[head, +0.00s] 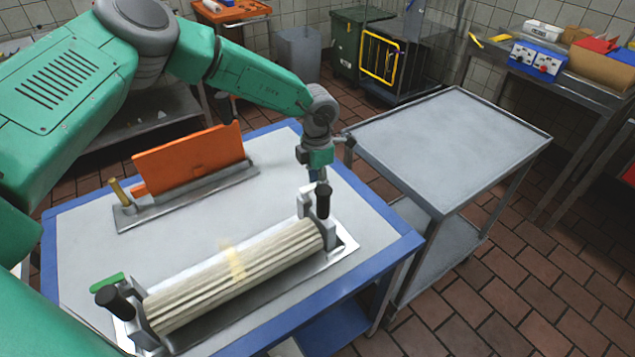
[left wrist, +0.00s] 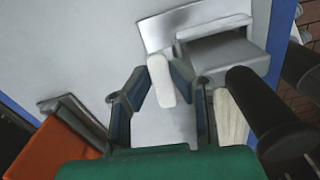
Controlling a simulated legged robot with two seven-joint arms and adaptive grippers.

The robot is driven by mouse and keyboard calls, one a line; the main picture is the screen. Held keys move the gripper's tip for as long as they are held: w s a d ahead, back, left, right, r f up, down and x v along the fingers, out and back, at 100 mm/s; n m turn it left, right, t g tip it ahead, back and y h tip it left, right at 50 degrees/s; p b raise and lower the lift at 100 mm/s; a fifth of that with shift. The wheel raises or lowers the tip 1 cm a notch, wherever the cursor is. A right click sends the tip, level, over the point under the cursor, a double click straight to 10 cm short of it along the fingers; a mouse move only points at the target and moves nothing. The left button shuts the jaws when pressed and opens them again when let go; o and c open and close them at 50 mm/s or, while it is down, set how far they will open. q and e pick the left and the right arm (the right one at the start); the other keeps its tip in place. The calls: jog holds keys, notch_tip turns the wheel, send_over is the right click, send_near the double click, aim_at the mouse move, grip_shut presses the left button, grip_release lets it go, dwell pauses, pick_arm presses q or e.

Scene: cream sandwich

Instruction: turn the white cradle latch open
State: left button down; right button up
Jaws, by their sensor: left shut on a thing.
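The white cradle latch (left wrist: 162,80) shows in the left wrist view as a pale rounded bar. My left gripper (left wrist: 163,88) has a finger on each side of it and is shut on it. In the head view my left gripper (head: 317,180) points down at the far right end of the metal cradle (head: 345,243), just behind a black handle (head: 323,200). The white latch (head: 306,190) is partly hidden there. My right gripper is not in view.
A green latch piece (head: 108,283) and another black handle (head: 118,303) are at the cradle's near left end. An orange board (head: 190,160) stands in a metal holder behind. A bare grey cart (head: 450,130) stands to the right of the blue-edged table (head: 400,245).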

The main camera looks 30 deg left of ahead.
pick_arm(q)
jog(key=shift+w+n, duration=0.25)
jog(key=shift+n, duration=0.25)
jog(key=shift+a+r, duration=0.1)
jog(key=c, duration=1.6)
grip_release()
jog(key=shift+w, duration=0.1)
jog(key=shift+c, duration=0.2)
jog(key=shift+o, duration=1)
jog(key=shift+w+f, duration=0.15)
jog(key=shift+f, duration=0.05)
jog(key=shift+r, duration=0.35)
notch_tip(320, 180, up, 11)
